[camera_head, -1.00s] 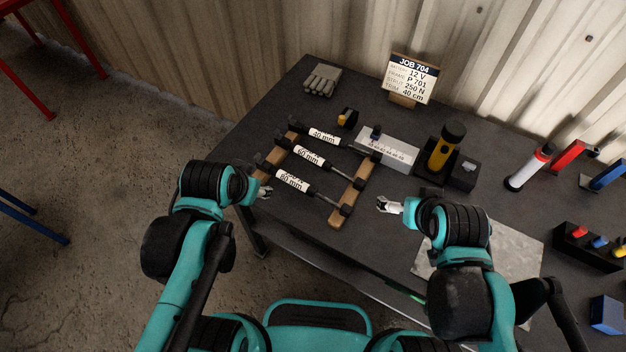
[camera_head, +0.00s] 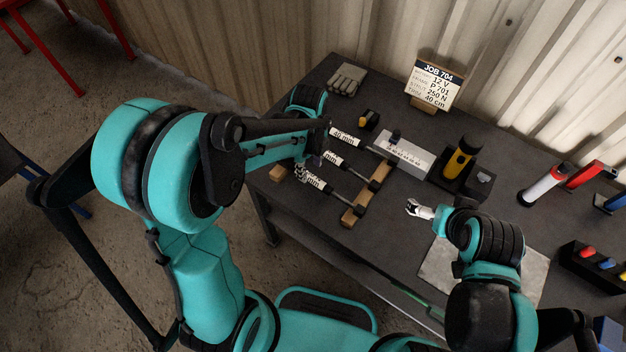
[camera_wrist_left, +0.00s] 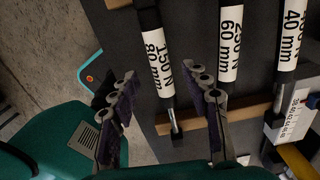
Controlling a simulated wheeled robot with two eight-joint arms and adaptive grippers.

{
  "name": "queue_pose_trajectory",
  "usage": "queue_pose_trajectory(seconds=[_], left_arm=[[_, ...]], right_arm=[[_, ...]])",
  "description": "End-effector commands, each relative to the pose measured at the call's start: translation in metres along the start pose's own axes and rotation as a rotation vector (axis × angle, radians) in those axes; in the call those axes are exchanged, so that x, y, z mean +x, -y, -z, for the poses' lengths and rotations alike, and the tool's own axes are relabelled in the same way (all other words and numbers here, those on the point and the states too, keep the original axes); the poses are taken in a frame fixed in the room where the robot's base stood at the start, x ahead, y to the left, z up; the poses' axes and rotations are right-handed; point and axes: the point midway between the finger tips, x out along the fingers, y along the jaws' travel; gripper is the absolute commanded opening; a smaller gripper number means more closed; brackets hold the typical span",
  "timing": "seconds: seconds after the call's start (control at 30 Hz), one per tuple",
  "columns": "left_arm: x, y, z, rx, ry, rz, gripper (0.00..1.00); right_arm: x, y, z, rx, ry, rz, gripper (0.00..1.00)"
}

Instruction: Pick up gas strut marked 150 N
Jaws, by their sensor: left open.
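The gas strut marked 150 N, 80 mm (camera_wrist_left: 157,68) shows in the left wrist view, a black cylinder with a white label and a thin rod. In the head view it is the nearest of three struts (camera_head: 319,184) lying across wooden rails. My left gripper (camera_head: 300,172) is at its left end in the head view. In the left wrist view the fingers (camera_wrist_left: 168,92) are open, one on each side of the strut, with nothing gripped. My right gripper (camera_head: 411,207) is apart from the struts, right of the rails, and looks open and empty.
Struts marked 60 mm (camera_wrist_left: 230,45) and 40 mm (camera_wrist_left: 290,35) lie beside it. The right wooden rail (camera_head: 379,177) supports their rod ends. A white ruler block (camera_head: 402,155), a yellow-black tool (camera_head: 461,160) and a job card (camera_head: 434,84) stand behind.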

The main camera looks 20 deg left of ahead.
Motion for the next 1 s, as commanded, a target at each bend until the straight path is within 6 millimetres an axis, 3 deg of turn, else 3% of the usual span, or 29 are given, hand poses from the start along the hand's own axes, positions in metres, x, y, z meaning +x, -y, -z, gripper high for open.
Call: queue_pose_trajectory(seconds=[0.23,0.57,0.77,1.0], left_arm=[[0.040,0.000,-0.003,-0.001,0.000,0.001,0.47],[0.046,0.000,-0.003,-0.002,0.000,0.001,0.47],[0.046,0.000,-0.003,-0.002,0.000,0.001,0.00],[0.046,0.000,-0.003,-0.002,0.000,0.002,0.00]], right_arm=[[0.013,0.000,-0.010,0.000,0.000,0.000,1.00],[0.014,0.000,-0.010,0.000,0.000,0.000,1.00],[0.014,0.000,-0.010,0.000,0.000,0.000,1.00],[0.014,0.000,-0.010,0.000,0.000,0.000,1.00]])
